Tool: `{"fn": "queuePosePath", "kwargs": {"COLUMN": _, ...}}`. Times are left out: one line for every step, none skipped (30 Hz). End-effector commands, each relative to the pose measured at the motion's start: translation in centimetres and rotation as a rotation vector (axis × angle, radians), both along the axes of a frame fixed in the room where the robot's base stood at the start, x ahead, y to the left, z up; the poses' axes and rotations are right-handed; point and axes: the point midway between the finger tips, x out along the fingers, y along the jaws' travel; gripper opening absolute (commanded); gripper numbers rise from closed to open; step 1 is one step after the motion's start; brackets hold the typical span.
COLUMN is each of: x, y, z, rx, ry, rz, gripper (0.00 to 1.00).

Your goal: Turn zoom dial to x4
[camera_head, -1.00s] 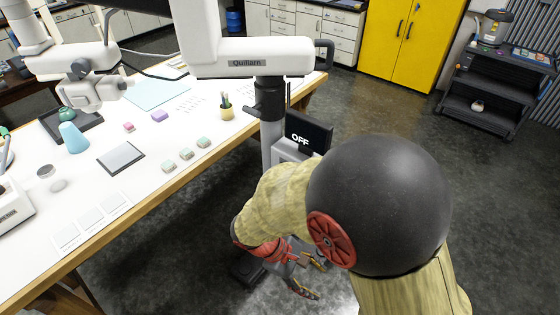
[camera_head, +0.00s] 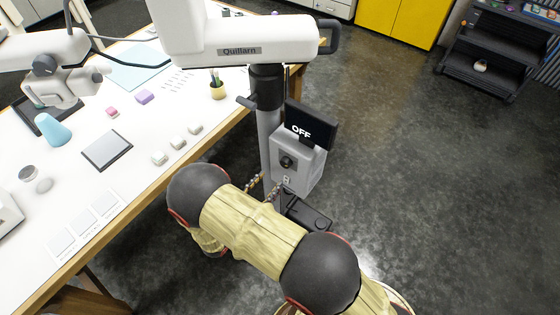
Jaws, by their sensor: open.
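A grey control box (camera_head: 309,165) is fixed on the column of the Quillarn microscope stand. Its front face carries a round black dial (camera_head: 287,162), with a small socket-like plate below it. A black display (camera_head: 312,124) on top reads "OFF". My gripper (camera_head: 264,183) is open and empty, its two fingers apart, just left of and below the dial. The fingers point up toward the box and look apart from the dial. My own arm hides the gripper's base. I cannot make out zoom marks around the dial.
The white Quillarn arm (camera_head: 240,48) hangs over the column (camera_head: 268,130). A white workbench (camera_head: 125,185) with small blocks, a pot and a blue cone stands left. A black pedal-like unit (camera_head: 308,214) lies below the box. The floor to the right is clear.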

Motion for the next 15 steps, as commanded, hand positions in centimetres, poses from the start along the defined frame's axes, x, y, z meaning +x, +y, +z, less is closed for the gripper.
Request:
{"fn": "queuePosePath", "kwargs": {"x": 0.2, "y": -0.1, "z": 0.3, "rx": -0.011, "ry": -0.006, "rz": 0.004, "gripper": 0.51}}
{"fn": "queuePosePath", "kwargs": {"x": 0.2, "y": -0.2, "z": 0.5, "rx": -0.015, "ry": -0.010, "rz": 0.002, "gripper": 0.51}}
{"fn": "queuePosePath", "kwargs": {"x": 0.5, "y": -0.4, "z": 0.6, "rx": -0.018, "ry": -0.012, "rz": 0.000, "gripper": 0.51}}
{"fn": "queuePosePath", "kwargs": {"x": 0.7, "y": -0.7, "z": 0.6, "rx": -0.019, "ry": -0.010, "rz": -0.002, "gripper": 0.51}}
{"fn": "queuePosePath", "kwargs": {"x": 1.0, "y": -0.9, "z": 0.6, "rx": -0.019, "ry": -0.009, "rz": -0.003, "gripper": 0.51}}
{"fn": "queuePosePath", "kwargs": {"x": 1.4, "y": -1.2, "z": 0.6, "rx": -0.017, "ry": -0.009, "rz": -0.003, "gripper": 0.51}}
{"fn": "queuePosePath", "kwargs": {"x": 1.7, "y": -1.5, "z": 0.6, "rx": -0.017, "ry": -0.009, "rz": -0.004, "gripper": 0.51}}
{"fn": "queuePosePath", "kwargs": {"x": 2.1, "y": -1.9, "z": 0.6, "rx": -0.017, "ry": -0.009, "rz": -0.005, "gripper": 0.51}}
{"fn": "queuePosePath", "kwargs": {"x": 2.6, "y": -2.3, "z": 0.6, "rx": -0.017, "ry": -0.008, "rz": -0.005, "gripper": 0.51}}
{"fn": "queuePosePath", "kwargs": {"x": 3.0, "y": -2.6, "z": 0.6, "rx": -0.017, "ry": -0.008, "rz": -0.005, "gripper": 0.51}}
{"fn": "queuePosePath", "kwargs": {"x": 3.4, "y": -2.9, "z": 0.5, "rx": -0.017, "ry": -0.008, "rz": -0.005, "gripper": 0.51}}
{"fn": "queuePosePath", "kwargs": {"x": 3.8, "y": -3.2, "z": 0.5, "rx": -0.018, "ry": -0.008, "rz": -0.005, "gripper": 0.51}}
{"fn": "queuePosePath", "kwargs": {"x": 4.2, "y": -3.5, "z": 0.5, "rx": -0.018, "ry": -0.008, "rz": -0.005, "gripper": 0.51}}
{"fn": "queuePosePath", "kwargs": {"x": 4.5, "y": -3.8, "z": 0.5, "rx": -0.018, "ry": -0.008, "rz": -0.005, "gripper": 0.51}}
{"fn": "queuePosePath", "kwargs": {"x": 4.9, "y": -4.0, "z": 0.5, "rx": -0.018, "ry": -0.008, "rz": -0.004, "gripper": 0.51}}
